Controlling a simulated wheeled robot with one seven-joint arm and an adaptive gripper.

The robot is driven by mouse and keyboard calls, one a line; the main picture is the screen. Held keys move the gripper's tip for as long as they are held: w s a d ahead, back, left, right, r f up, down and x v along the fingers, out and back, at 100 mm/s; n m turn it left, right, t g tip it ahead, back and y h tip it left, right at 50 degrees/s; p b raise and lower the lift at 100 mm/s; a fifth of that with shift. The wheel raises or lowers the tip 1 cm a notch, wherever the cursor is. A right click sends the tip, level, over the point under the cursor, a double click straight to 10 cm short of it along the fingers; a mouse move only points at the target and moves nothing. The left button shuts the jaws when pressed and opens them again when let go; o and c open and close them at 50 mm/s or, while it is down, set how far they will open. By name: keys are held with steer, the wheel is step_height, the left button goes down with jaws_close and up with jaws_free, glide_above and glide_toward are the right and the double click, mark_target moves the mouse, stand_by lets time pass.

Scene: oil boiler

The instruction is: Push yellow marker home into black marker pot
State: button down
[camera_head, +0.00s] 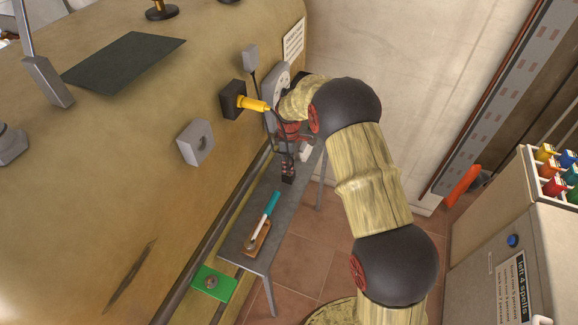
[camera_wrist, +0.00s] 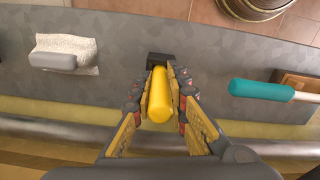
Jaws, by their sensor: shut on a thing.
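My gripper (camera_wrist: 161,82) is shut on the marker. How deep the marker sits in the pot is hidden. My arm reaches in from the right in the head view.
Below is a narrow grey table (camera_head: 237,228) with a teal-handled tool (camera_head: 264,218). A white cloth (camera_wrist: 84,50) lies left in the wrist view. A cabinet (camera_head: 520,250) stands right.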

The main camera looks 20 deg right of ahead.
steer(key=shift+f, duration=0.3)
steer(key=c, duration=1.7)
jaws_free()
steer(key=shift+o, duration=0.2)
steer(key=shift+r, duration=0.1)
step_height(320, 180, up, 12)
steer(key=shift+f, duration=0.1)
